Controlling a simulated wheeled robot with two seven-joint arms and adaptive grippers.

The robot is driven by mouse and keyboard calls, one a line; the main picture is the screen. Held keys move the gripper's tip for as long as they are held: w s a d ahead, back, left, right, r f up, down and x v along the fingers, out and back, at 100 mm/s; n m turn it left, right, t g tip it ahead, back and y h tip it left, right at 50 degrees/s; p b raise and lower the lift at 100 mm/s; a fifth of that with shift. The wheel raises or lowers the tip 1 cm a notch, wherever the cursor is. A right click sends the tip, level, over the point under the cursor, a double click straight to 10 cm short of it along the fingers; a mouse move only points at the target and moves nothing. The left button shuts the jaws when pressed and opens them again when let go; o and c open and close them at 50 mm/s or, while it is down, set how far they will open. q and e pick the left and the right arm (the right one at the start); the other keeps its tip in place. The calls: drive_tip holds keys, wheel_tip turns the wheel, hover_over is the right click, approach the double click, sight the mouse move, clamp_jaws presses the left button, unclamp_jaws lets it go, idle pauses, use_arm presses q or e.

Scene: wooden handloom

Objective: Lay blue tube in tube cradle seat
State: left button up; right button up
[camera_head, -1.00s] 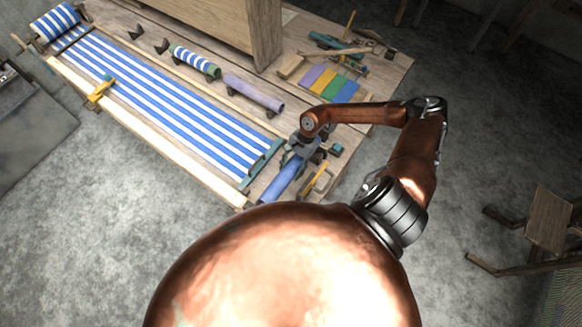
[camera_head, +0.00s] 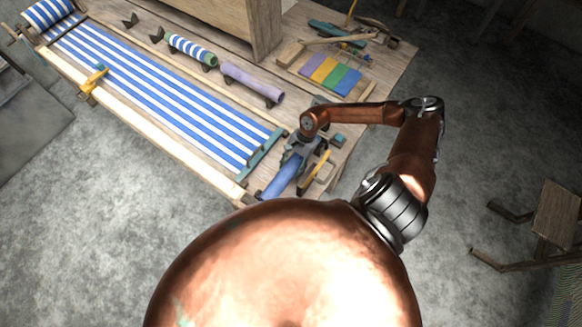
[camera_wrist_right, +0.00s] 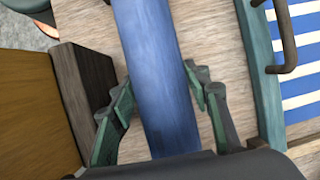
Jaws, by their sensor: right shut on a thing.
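The blue tube (camera_head: 280,178) is at the near right end of the loom, beside the end of the striped cloth. It also fills the middle of the right wrist view (camera_wrist_right: 158,75). My right gripper (camera_head: 298,150) is shut on it; in the right wrist view its green-padded fingers (camera_wrist_right: 158,95) lie on either side of the tube. Dark cradle brackets (camera_head: 130,20) stand empty at the far left of the tube row, with another bracket (camera_head: 157,35) near them. A striped tube (camera_head: 190,49) and a purple tube (camera_head: 252,82) rest on other brackets. My left gripper is out of view.
Blue-and-white cloth (camera_head: 160,90) stretches along the loom, with a teal bar (camera_head: 262,155) at its near end. A board of coloured strips (camera_head: 330,74) and several tools lie at the back right. A tall wooden panel (camera_head: 225,20) stands behind the tubes.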

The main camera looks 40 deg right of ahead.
drive_tip(key=shift+r, duration=0.1)
drive_tip(key=o, duration=1.5)
drive_tip(key=shift+o, duration=0.2)
drive_tip(key=shift+d, duration=0.1)
drive_tip(key=v, duration=1.2)
